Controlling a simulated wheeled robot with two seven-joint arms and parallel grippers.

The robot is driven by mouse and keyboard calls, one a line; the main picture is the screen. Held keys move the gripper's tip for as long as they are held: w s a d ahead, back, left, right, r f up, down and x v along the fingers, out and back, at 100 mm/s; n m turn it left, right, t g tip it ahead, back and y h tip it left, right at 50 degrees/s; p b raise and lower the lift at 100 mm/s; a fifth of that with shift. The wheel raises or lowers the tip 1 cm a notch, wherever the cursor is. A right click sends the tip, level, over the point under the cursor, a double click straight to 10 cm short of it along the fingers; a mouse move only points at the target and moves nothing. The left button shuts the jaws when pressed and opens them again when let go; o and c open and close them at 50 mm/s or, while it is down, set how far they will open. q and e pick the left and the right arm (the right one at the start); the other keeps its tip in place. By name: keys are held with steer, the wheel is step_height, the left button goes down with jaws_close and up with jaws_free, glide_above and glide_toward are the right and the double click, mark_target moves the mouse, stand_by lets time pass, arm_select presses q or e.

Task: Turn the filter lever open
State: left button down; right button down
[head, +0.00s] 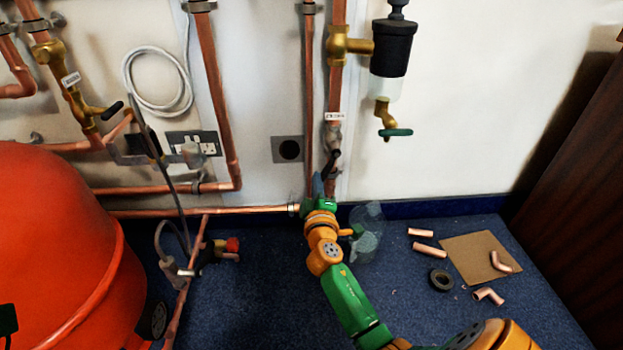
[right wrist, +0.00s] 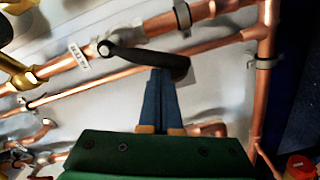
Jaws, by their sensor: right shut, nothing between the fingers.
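A black lever (head: 334,158) sits on a valve in the vertical copper pipe, below a white label (head: 334,117) whose text I cannot read. In the right wrist view the lever (right wrist: 140,54) runs from its pivot on the pipe across to a thicker free end. My right gripper (head: 318,184) is just below the lever in the head view. In the right wrist view its blue fingers (right wrist: 163,72) are shut and empty, with their tips at the lever's free end. I cannot tell whether they touch it. My left gripper is out of view.
A brass fitting with a black and clear bowl (head: 391,62) and green-handled tap (head: 395,132) is to the right. A red tank (head: 55,250) stands left. A clear bowl (head: 366,232) stands behind my right arm. Copper offcuts (head: 430,249) and cardboard (head: 466,250) lie on the blue floor.

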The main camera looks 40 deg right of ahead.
steer(key=shift+s+d+f+n, duration=0.25)
steer(key=shift+d+n, duration=0.15)
steer(key=shift+n, duration=0.4)
steer(key=shift+s+d+f+n, duration=0.3)
steer(key=shift+d+n, duration=0.1)
steer(key=shift+n, duration=0.4)
steer(key=shift+s+d+f+n, duration=0.25)
steer(key=shift+d+n, duration=0.15)
steer(key=shift+n, duration=0.4)
